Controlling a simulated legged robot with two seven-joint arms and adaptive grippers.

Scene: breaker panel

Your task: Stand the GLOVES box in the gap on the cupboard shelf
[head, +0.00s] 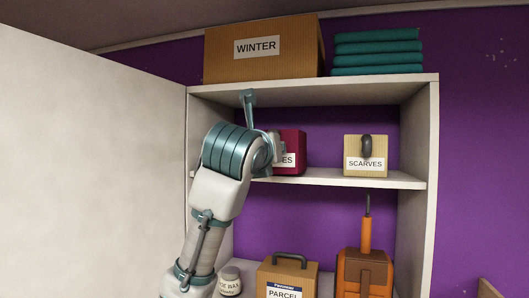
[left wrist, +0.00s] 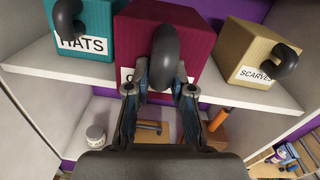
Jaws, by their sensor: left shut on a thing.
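The GLOVES box (head: 294,141) is dark red and upright at the middle shelf, with its label partly hidden and only "ES" readable in the head view. In the left wrist view the GLOVES box (left wrist: 195,35) has a dark curved handle on its front. My left gripper (left wrist: 160,78) is shut on this handle; the gripper (head: 273,148) also shows at the box's front in the head view. The box stands between the teal HATS box (left wrist: 98,22) and the tan SCARVES box (head: 352,143). I cannot tell whether its base touches the shelf. My right gripper is not in view.
The middle shelf (head: 330,178) has free room between the GLOVES and SCARVES boxes. A WINTER box (head: 290,45) and folded teal cloths (head: 375,52) lie on top. Below are a PARCEL box (head: 292,273), an orange item (head: 362,265) and a jar (head: 230,281). A pale panel (head: 90,160) stands left.

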